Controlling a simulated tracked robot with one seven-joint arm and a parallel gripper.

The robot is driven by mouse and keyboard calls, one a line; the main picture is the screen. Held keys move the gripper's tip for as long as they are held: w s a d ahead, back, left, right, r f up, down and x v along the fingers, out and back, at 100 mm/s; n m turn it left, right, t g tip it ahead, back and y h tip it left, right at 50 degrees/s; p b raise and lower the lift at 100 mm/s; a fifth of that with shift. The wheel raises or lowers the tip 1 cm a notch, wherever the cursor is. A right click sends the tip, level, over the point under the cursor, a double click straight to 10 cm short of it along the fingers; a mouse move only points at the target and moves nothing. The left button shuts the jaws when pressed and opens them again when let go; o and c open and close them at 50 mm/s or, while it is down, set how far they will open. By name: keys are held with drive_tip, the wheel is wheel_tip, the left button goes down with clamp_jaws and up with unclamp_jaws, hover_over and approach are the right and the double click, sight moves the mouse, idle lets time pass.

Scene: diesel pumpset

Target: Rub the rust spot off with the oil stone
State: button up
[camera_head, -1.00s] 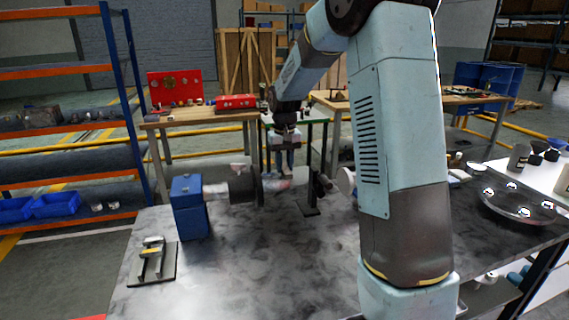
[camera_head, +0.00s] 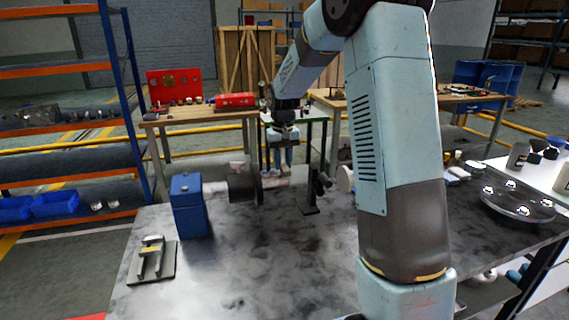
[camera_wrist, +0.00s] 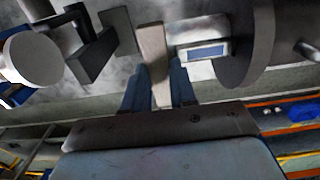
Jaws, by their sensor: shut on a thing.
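My gripper (camera_head: 285,165) is over the shaft on the dark table, between a dark round flange (camera_head: 243,186) and a black stand (camera_head: 311,195). In the wrist view its two blue fingers (camera_wrist: 158,88) are shut on a pale, bar-shaped stone (camera_wrist: 152,52), which points away from the fingers. The stone's far end reaches the area beside the shaft; I cannot tell whether it touches. A faint pinkish patch (camera_head: 272,182) shows on the shaft just left of the fingers in the head view. Whether it is the rust spot is unclear.
A blue block (camera_head: 190,206) stands left of the flange, with a small holder (camera_head: 152,262) on a plate in front. A grey flange with bolts (camera_head: 517,203) lies at right. In the wrist view the dark flange (camera_wrist: 250,45) and black stand (camera_wrist: 92,55) flank my fingers closely.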

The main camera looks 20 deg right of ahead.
drive_tip(key=shift+s+r, duration=0.1)
drive_tip(key=shift+s, duration=1)
drive_tip(key=shift+w, duration=1.2)
drive_tip(key=shift+s, duration=1.2)
drive_tip(key=shift+w, duration=1.2)
drive_tip(key=shift+s, duration=0.1)
drive_tip(key=shift+s+f, duration=0.15)
drive_tip(key=shift+s, duration=0.45)
drive_tip(key=shift+s+f, duration=0.15)
drive_tip(key=shift+s, duration=0.4)
drive_tip(key=shift+w, duration=1.2)
